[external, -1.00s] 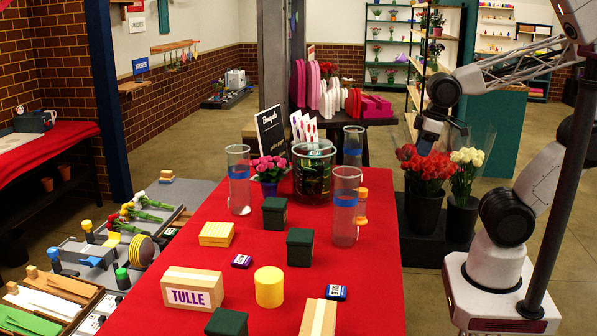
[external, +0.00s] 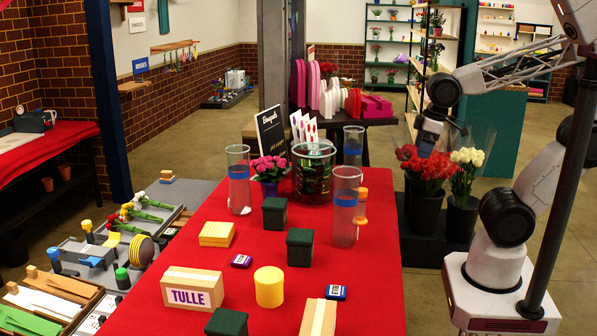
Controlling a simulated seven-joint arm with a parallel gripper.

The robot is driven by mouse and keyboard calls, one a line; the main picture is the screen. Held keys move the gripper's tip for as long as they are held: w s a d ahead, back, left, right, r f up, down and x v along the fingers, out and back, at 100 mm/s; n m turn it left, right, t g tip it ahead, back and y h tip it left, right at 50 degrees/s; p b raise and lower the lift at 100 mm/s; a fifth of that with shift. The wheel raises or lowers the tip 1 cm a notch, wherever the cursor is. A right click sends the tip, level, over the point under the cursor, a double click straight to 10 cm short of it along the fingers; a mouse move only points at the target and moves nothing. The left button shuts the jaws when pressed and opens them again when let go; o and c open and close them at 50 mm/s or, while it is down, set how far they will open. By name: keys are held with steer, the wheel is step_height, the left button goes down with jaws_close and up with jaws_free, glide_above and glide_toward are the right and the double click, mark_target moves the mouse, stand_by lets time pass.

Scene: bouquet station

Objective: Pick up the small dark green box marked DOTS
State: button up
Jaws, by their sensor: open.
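Three dark green boxes stand on the red table: one toward the back (external: 275,213), one in the middle (external: 300,247), and one at the front edge (external: 227,322), partly cut off by the frame. I cannot read a DOTS mark on any of them. My gripper (external: 425,149) hangs small and far off at the end of my arm, beyond the table's right edge near the red roses. It is open, apart from all the boxes, with nothing seen in it.
Near the boxes are a TULLE box (external: 192,290), yellow cylinder (external: 269,287), yellow box (external: 216,234), small purple box (external: 241,261), small blue box (external: 335,292) and tan box (external: 318,318). Tall glass vases (external: 345,206) stand behind. The table's right front (external: 375,285) is clear.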

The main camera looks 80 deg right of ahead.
steer(key=shift+o, duration=1)
steer(key=w+a+r+m+g+y, duration=0.1)
steer(key=w+a+r+m+y, duration=0.2)
steer(key=w+a, duration=0.5)
steer(key=w+a+r+m+g+y, duration=0.1)
steer(key=w+a+m+y, duration=0.25)
steer(key=w+a, duration=0.4)
steer(key=m+y, duration=0.7)
steer(key=m, duration=0.1)
glide_above(302, 230)
steer(key=w+d, duration=0.2)
steer(key=d, duration=0.3)
step_height(302, 230, down, 6)
steer(key=f, duration=0.3)
steer(key=s+a+f+m+g, duration=0.1)
steer(key=f, duration=0.2)
steer(key=a+f+m, duration=0.1)
steer(key=f, duration=0.3)
steer(key=shift+s+a+f+m, duration=0.1)
steer(key=shift+s+a+m, duration=0.05)
steer(key=shift+s+m, duration=0.1)
steer(key=shift+s+f, duration=0.1)
steer(key=shift+f, duration=0.35)
